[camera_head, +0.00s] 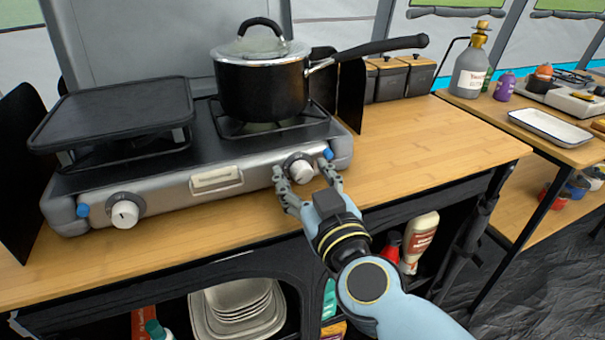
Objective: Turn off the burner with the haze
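A two-burner camp stove (215,182) stands on the wooden counter. A black pot (262,90) with a glass lid sits on the right burner (232,128). A faint pale patch shows under the pot; I cannot tell for sure that it is haze. A flat black griddle (112,110) covers the left burner. The right knob (301,169) and left knob (125,213) are on the stove's front. My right gripper (302,172) is open, with one finger on each side of the right knob; I cannot tell whether they touch it. My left gripper is out of view.
The pot's long handle (385,47) reaches right above the counter. The wooden counter (430,130) is clear right of the stove. Lidded canisters (388,78) and a grey bottle (470,68) stand at the back. A white tray (545,126) lies on the right-hand table.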

